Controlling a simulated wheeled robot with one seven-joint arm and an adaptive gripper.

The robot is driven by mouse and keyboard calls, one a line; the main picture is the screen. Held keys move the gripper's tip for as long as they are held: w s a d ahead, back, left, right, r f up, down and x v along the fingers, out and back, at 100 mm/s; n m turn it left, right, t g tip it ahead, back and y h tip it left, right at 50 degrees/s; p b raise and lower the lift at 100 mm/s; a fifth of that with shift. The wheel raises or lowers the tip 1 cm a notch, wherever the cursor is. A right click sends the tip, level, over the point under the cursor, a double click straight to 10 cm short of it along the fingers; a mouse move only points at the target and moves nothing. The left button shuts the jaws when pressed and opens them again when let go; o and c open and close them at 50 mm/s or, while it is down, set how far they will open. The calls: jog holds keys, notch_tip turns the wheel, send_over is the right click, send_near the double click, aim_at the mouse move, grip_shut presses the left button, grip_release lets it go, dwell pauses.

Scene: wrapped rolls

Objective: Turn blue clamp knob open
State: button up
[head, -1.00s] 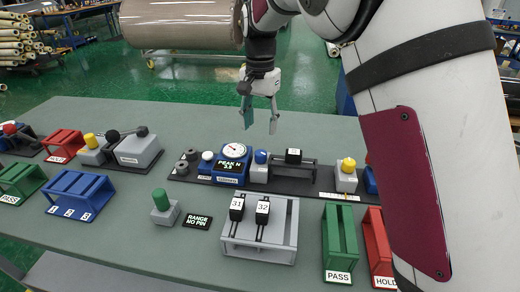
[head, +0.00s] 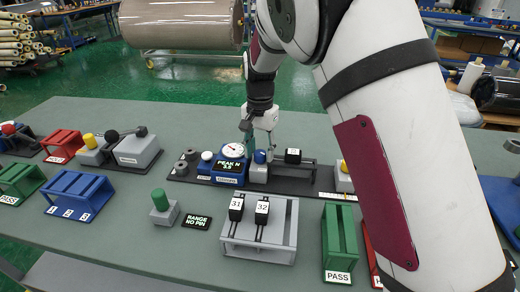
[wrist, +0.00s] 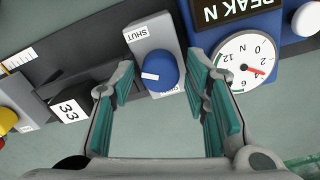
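The blue clamp knob (head: 260,156) sits on a grey block (head: 258,174) beside the blue gauge. In the wrist view the knob (wrist: 157,71) has a white mark pointing left, and the block carries the label SHUT (wrist: 137,35); lettering on its near side is mostly covered by the knob. My gripper (head: 260,146) is over the knob. In the wrist view its teal-padded fingers (wrist: 162,85) are spread wide, one on each side of the knob, with no visible grip on it.
The blue gauge unit (head: 229,170) stands left of the clamp block. A black block marked 33 (wrist: 68,108) lies on the other side. A grey rack (head: 262,246) holding parts 31 and 32 stands in front. Green (head: 339,243) and red bins are at the front right.

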jog(key=c, duration=0.7)
jog(key=shift+n, duration=0.4)
jog(key=n, duration=0.4)
jog(key=shift+n, duration=0.4)
jog(key=n+b, duration=0.1)
jog(key=n, duration=1)
jog(key=shift+n, duration=0.4)
jog(key=n, duration=0.6)
jog(key=shift+n, duration=0.4)
